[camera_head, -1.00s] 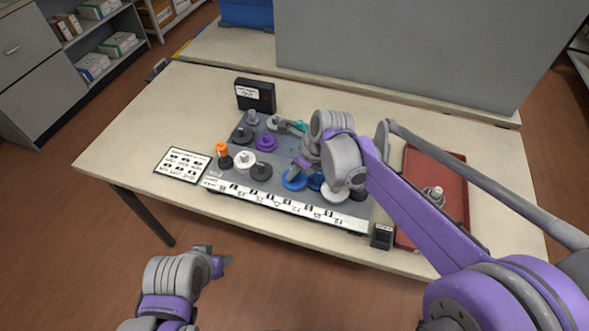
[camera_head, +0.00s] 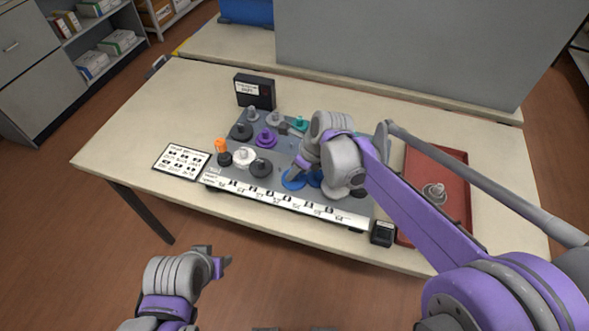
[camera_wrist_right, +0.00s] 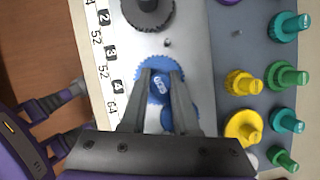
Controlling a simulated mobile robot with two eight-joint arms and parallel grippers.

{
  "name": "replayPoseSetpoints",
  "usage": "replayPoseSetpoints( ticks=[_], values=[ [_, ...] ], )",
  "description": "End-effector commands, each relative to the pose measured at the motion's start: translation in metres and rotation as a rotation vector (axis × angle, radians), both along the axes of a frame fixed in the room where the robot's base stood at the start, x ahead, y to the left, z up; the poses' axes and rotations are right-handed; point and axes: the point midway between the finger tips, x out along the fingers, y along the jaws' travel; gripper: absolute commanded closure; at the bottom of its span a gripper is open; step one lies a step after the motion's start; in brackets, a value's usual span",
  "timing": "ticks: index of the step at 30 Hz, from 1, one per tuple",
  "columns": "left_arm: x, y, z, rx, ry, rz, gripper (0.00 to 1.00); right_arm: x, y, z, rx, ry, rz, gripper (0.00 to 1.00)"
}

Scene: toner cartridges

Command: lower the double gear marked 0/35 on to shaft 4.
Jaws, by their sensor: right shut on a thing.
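My right gripper (camera_wrist_right: 163,100) is shut on a blue double gear (camera_wrist_right: 160,70), its fingers on either side of the gear's labelled hub. The label print is too small to read surely. In the right wrist view the gear is level with the number 4 on the plate's label strip (camera_wrist_right: 117,86). Shaft 4 is hidden, and I cannot tell whether the gear sits around it or above it. In the head view the blue gear (camera_head: 291,182) shows under my right gripper (camera_head: 297,172), low over the grey plate (camera_head: 215,174). My left gripper (camera_head: 222,262) is empty in front of the table; its opening is unclear.
A dark gear (camera_wrist_right: 148,10) stands at position 2. More blue shows beside the held gear, partly hidden by a finger. Yellow (camera_wrist_right: 243,126), teal and green gears stand nearby. A red tray (camera_head: 455,165) lies right, a black box (camera_head: 255,92) stands behind, and a printed card (camera_head: 181,162) lies left.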

Motion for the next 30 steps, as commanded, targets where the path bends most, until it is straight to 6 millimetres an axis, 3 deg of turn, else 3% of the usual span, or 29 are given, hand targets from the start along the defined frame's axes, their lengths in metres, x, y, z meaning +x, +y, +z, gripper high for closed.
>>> replayPoseSetpoints(
  ticks=[8,9,14,24,30],
  values=[
    [0.000,0.000,0.000,0.000,0.000,0.000,0.50,0.000,0.000,0.000,0.000,0.000,0.000,1.00],
    [0.000,0.000,0.000,0.000,0.000,0.000,0.50,0.000,0.000,0.000,0.000,0.000,0.000,0.66],
    [0.000,0.000,0.000,0.000,0.000,0.000,0.50,0.000,0.000,0.000,0.000,0.000,0.000,0.37],
    [0.000,0.000,0.000,0.000,0.000,0.000,0.50,0.000,-0.001,0.002,0.000,0.000,0.000,0.36],
    [0.001,0.000,0.003,0.000,-0.001,0.000,0.50,-0.006,-0.010,0.028,0.000,0.000,-0.001,0.36]
  ],
)
